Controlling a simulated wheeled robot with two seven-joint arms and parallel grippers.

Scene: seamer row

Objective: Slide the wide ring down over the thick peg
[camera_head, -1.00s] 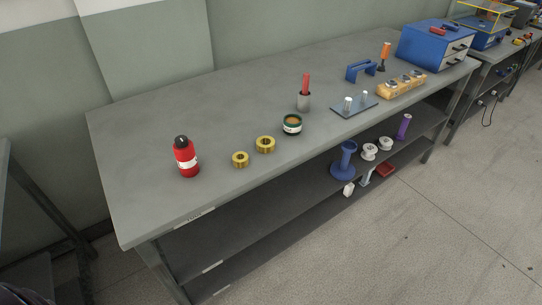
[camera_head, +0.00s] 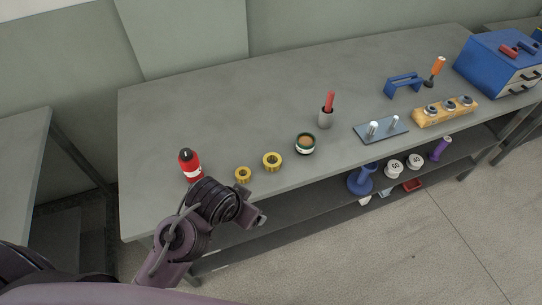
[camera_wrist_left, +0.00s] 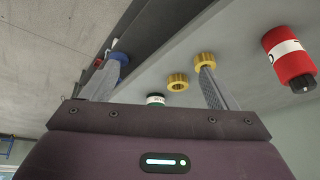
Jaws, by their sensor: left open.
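Two brass-yellow rings lie flat on the grey table near its front edge. The right one (camera_head: 272,161) looks slightly larger; the left one (camera_head: 243,174) is smaller. Both show in the left wrist view, the larger (camera_wrist_left: 178,83) and the smaller (camera_wrist_left: 204,61), which appears close beside one finger. A dark plate (camera_head: 362,135) with two upright metal pegs lies farther right; its left peg (camera_head: 373,128) looks thicker. Both pegs are bare. My left gripper (camera_head: 262,217) is open and empty, in front of the table edge near the rings, touching neither. My right gripper is not in view.
A red bottle (camera_head: 190,166) stands left of the rings. A wooden block (camera_head: 445,111) is right of the plate.

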